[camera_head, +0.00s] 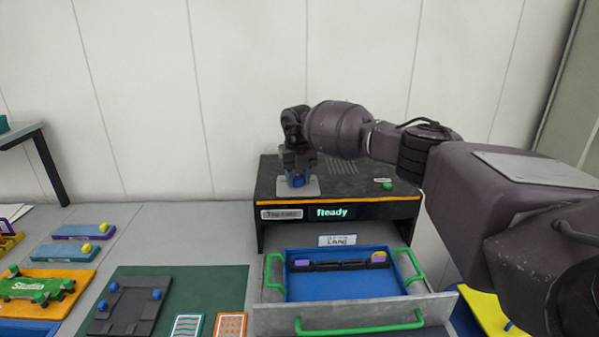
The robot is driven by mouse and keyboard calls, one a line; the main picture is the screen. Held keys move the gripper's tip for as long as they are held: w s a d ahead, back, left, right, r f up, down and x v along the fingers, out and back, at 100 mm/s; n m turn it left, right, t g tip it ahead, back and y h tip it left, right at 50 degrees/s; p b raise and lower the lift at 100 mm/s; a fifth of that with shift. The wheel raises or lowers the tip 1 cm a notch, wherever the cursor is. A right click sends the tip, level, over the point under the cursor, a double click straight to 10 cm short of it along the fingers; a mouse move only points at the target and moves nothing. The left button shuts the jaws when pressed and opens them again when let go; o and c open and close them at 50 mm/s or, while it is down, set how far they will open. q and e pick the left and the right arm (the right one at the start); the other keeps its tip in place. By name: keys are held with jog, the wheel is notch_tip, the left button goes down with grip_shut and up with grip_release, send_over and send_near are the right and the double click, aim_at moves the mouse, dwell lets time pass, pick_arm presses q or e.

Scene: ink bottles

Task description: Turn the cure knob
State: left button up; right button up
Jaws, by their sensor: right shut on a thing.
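The black cure machine (345,185) stands at the back of the table with a lit "Ready" display (332,212) on its front. The blue cure knob (297,181) sits on a pale plate (312,188) on the machine's top left. My right gripper (297,174) points down onto the knob and is shut on it. The fingers and wrist hide most of the knob. My left gripper is not in view.
An open drawer (262,320) with a green handle juts out below the machine, holding a blue tray (340,286) with a dark bar part. A green mat (232,285), a dark fixture (128,308) and colored blocks (75,252) lie at left. A small green button (387,185) is on the machine's top right.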

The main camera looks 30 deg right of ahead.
jog(key=m+p, duration=0.2)
jog(key=m, duration=0.1)
jog(key=m+p, duration=0.1)
jog(key=shift+r+m, duration=0.25)
jog(key=shift+m, duration=0.05)
jog(key=m+p, duration=0.2)
jog(key=m, duration=0.1)
jog(key=shift+m, duration=0.3)
jog(key=shift+w+f+m+p, duration=0.1)
jog(key=shift+m+p, duration=0.2)
jog(key=shift+p, duration=0.15)
jog(key=shift+m+p, duration=0.5)
jog(key=shift+m, duration=0.3)
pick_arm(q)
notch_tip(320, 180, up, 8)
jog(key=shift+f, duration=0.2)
pick_arm(e)
jog(key=shift+m, duration=0.3)
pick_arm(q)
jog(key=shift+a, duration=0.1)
pick_arm(e)
jog(key=shift+f, duration=0.1)
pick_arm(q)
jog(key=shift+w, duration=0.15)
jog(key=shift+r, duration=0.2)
pick_arm(e)
jog(key=o, duration=0.9)
